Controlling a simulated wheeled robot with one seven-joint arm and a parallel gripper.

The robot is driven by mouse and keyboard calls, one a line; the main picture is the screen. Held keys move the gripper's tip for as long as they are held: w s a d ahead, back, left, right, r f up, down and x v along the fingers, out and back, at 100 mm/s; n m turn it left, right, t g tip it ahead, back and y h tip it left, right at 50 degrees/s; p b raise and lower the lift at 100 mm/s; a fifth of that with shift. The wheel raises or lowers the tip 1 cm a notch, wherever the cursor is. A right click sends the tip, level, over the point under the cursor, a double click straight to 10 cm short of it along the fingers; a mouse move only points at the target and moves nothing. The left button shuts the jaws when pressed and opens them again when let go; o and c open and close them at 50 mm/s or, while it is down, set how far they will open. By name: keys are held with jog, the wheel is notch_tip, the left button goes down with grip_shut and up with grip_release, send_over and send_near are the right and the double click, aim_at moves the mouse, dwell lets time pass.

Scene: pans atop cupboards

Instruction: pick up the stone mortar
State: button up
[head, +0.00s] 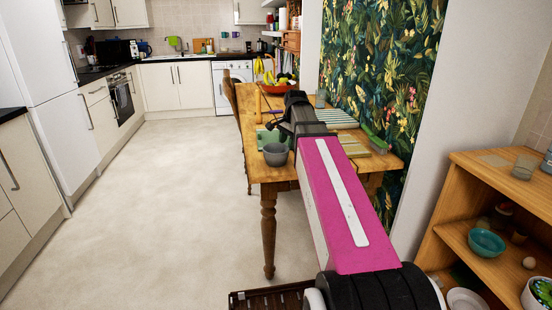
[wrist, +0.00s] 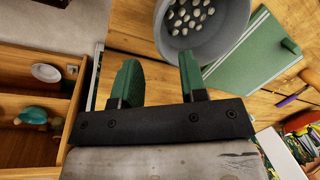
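The grey, bowl-shaped stone mortar (head: 276,154) stands near the front edge of the wooden table. In the wrist view the mortar (wrist: 205,30) is at the top, partly cut off, with several pale spots inside; I cannot tell what they are. My gripper (wrist: 160,78) has two green fingers spread apart, with nothing between them. The mortar lies beyond the fingertips, closer to the right finger, and appears apart from them. In the head view my arm's dark end is above the table, just behind and right of the mortar, and hides part of the tabletop.
A green board (wrist: 250,52) lies on the wooden table (head: 265,172) beside the mortar. A fruit bowl (head: 277,88) stands further back. A wooden shelf (head: 500,205) with dishes is at right. The floor (head: 160,200) left of the table is clear.

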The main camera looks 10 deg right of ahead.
aim_at(285, 153)
jog(key=shift+w+a+f, duration=0.15)
jog(key=shift+f, duration=0.85)
jog(key=shift+w+a+f, duration=0.1)
jog(key=shift+w+f, duration=0.05)
jog(key=shift+f, duration=0.9)
jog(key=shift+w+a+f, duration=0.15)
jog(key=shift+f, duration=0.85)
grip_shut()
